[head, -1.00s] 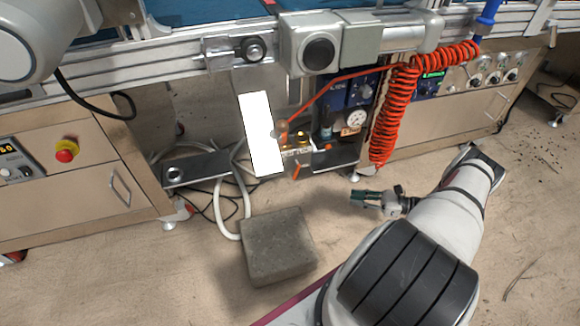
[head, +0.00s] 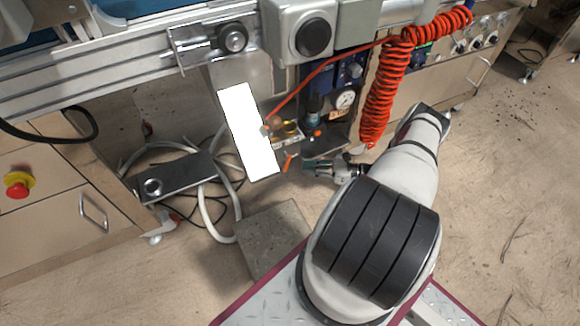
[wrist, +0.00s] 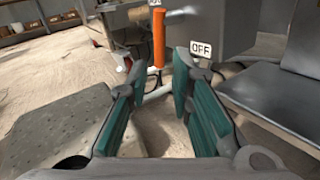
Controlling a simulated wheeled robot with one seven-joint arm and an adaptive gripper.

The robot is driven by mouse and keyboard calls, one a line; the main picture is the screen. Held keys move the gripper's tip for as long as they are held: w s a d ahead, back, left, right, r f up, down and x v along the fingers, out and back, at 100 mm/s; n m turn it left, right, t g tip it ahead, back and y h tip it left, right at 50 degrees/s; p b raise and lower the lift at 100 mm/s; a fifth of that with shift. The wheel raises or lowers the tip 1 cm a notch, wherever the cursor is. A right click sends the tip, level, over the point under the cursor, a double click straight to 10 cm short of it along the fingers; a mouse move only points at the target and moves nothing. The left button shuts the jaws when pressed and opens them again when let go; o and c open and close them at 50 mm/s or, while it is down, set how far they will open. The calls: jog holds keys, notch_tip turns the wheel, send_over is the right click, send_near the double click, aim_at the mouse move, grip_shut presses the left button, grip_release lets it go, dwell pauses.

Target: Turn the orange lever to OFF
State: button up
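The orange lever (wrist: 158,38) stands upright ahead of my gripper in the wrist view, with its lower end near a thin metal stem. A white OFF label (wrist: 201,49) is on the grey box to its right. In the head view the lever (head: 287,162) shows small below the valve fittings. My gripper (wrist: 157,92) is open and empty, its teal-padded fingers either side of the line to the lever, short of it. In the head view my gripper (head: 308,167) is just right of the lever.
A grey concrete block (head: 270,240) lies on the floor below the lever. A blank white panel (head: 248,132) hangs left of it. A coiled red hose (head: 380,95) hangs to the right, near my arm. A pressure gauge (head: 345,100) is above my gripper.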

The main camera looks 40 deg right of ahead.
jog(key=b+x, duration=0.1)
jog(key=x, duration=0.6)
jog(key=shift+c, duration=0.6)
grip_shut()
